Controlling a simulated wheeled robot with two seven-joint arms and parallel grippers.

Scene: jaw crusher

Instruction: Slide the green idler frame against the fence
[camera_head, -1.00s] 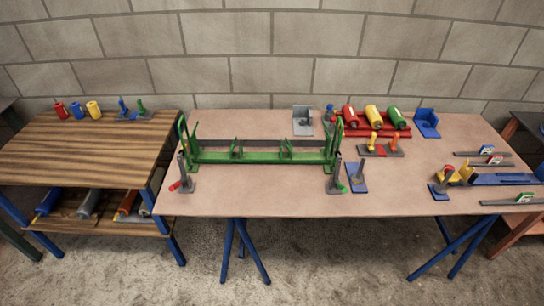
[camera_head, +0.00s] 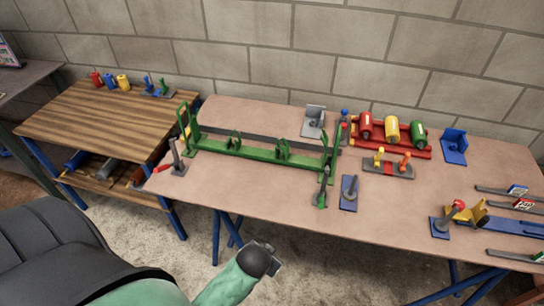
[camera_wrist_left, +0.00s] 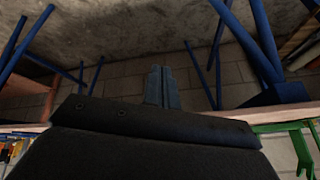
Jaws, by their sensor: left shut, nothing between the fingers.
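The green idler frame (camera_head: 260,152) lies lengthwise on the pink-brown table, with upright ends and small brackets along its beam. It also shows at the lower right of the left wrist view (camera_wrist_left: 285,127). A long dark grey bar, seemingly the fence (camera_head: 290,143), runs just behind it; I cannot tell whether they touch. My left gripper (camera_head: 273,262) is in front of the table's front edge, well apart from the frame. In the left wrist view its fingers (camera_wrist_left: 161,86) are together and empty. My right gripper is not in view.
A grey upright clamp with a red handle (camera_head: 177,160) stands near the frame's left end, and another with a green tip (camera_head: 322,190) near its right end. A blue clamp (camera_head: 349,192) and a red roller rack (camera_head: 400,148) stand to the right. The table's front middle is bare.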

